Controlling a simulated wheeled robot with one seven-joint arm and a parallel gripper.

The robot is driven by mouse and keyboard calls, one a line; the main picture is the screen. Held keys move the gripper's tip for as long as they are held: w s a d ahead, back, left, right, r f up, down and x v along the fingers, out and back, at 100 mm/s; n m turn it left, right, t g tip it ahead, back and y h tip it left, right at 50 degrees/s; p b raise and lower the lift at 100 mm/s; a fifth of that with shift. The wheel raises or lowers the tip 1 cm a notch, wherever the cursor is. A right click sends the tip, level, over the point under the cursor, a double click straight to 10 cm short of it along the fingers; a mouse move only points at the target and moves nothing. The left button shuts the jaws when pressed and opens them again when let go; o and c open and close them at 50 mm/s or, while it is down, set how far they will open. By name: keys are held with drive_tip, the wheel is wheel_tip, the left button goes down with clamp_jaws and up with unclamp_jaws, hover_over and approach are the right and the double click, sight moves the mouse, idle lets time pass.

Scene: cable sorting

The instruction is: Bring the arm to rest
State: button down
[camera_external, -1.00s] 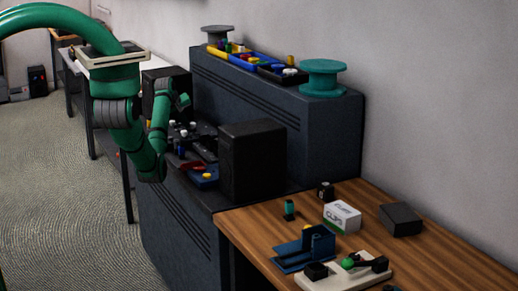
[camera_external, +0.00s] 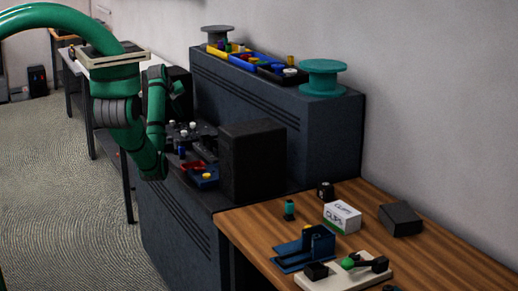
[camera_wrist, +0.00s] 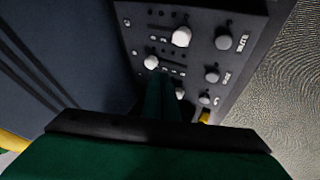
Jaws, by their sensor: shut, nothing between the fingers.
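My green arm hangs at the left of the external view, bent up at the elbow. My gripper (camera_external: 178,97) is at its raised end, small and partly hidden, above and in front of the dark cabinet. In the wrist view my gripper's green fingers (camera_wrist: 162,97) are together with nothing between them. They overlap a dark panel with white and grey knobs (camera_wrist: 235,30) and look apart from it, though the gap is hard to judge.
A black box (camera_external: 252,160) stands on the dark cabinet (camera_external: 180,235). Spools, including a teal one (camera_external: 322,77), and bins sit on the upper ledge. The wooden table (camera_external: 262,232) holds a white box (camera_external: 342,217) and a blue holder (camera_external: 305,248). Carpet at left is clear.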

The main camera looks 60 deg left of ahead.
drive_tip(key=shift+v, duration=0.9)
drive_tip(key=shift+s, duration=0.1)
